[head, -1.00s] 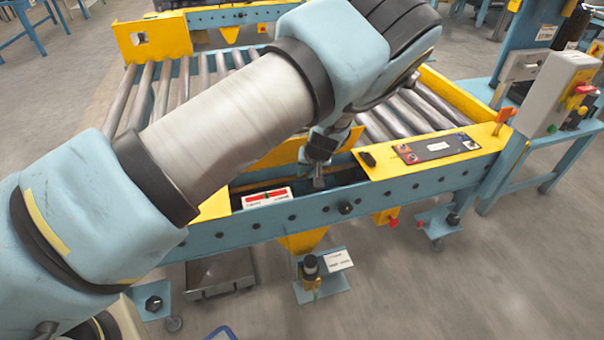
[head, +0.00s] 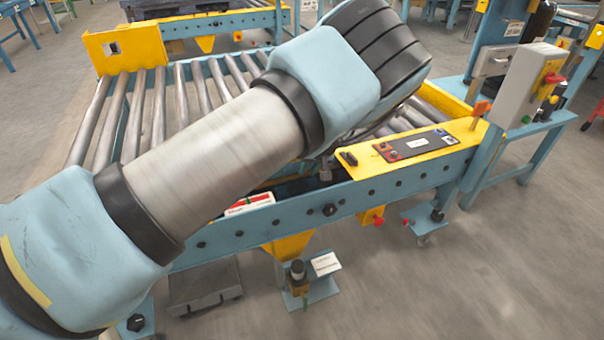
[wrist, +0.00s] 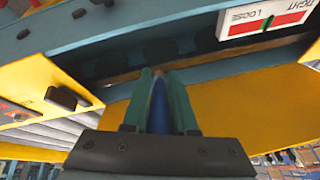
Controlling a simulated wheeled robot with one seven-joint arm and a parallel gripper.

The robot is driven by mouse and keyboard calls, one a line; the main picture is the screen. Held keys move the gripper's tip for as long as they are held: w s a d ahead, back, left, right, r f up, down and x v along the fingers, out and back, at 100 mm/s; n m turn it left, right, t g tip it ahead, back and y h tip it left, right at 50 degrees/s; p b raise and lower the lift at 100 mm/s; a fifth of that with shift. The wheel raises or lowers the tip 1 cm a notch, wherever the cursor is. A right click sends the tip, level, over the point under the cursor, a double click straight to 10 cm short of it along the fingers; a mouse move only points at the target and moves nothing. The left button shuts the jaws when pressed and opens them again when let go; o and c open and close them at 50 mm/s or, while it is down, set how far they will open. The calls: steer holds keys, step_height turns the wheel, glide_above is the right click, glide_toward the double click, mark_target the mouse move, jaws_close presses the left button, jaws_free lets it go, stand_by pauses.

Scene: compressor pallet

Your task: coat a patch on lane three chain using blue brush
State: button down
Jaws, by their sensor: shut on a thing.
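In the wrist view my gripper (wrist: 158,100) is shut on a blue brush (wrist: 158,105), whose blue handle shows between the two green fingers. The brush tip is hard to make out. Ahead of the fingers is a dark slot in the conveyor frame, with a thin brown strip (wrist: 125,80) that may be the chain. I cannot tell whether the brush touches it. In the head view my arm hides most of the gripper; only a small grey part (head: 325,170) shows over the slot.
A white tight/loose gauge (head: 250,203) sits at the slot's left, and in the wrist view (wrist: 268,18). A yellow plate with a dark control panel (head: 414,145) lies right. Steel rollers (head: 160,105) fill the conveyor bed. A grey switch box (head: 530,85) stands at the right.

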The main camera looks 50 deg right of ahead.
steer(key=s+d+b, duration=0.5)
steer(key=d+b, duration=0.2)
steer(key=d, duration=0.3)
steer(key=shift+d, duration=0.3)
stand_by(0.8)
steer(key=shift+w+a+p, duration=0.4)
steer(key=shift+a, duration=0.5)
steer(key=shift+w+a+p, duration=0.4)
steer(key=shift+a, duration=0.45)
steer(key=shift+w+a+p, duration=1.1)
steer(key=shift+w+a, duration=0.65)
steer(key=shift+a, duration=1.95)
steer(key=shift+w+a+p, duration=1.1)
steer(key=shift+w+a, duration=0.6)
steer(key=shift+a, duration=2.05)
steer(key=shift+w+a+p, duration=1.1)
steer(key=shift+w+a, duration=0.65)
steer(key=shift+a, duration=1.95)
steer(key=shift+w+a, duration=0.3)
steer(key=shift+a, duration=0.35)
steer(key=shift+w+a, duration=0.35)
steer(key=shift+a, duration=0.35)
steer(key=shift+w+a, duration=0.3)
steer(key=shift+a, duration=0.35)
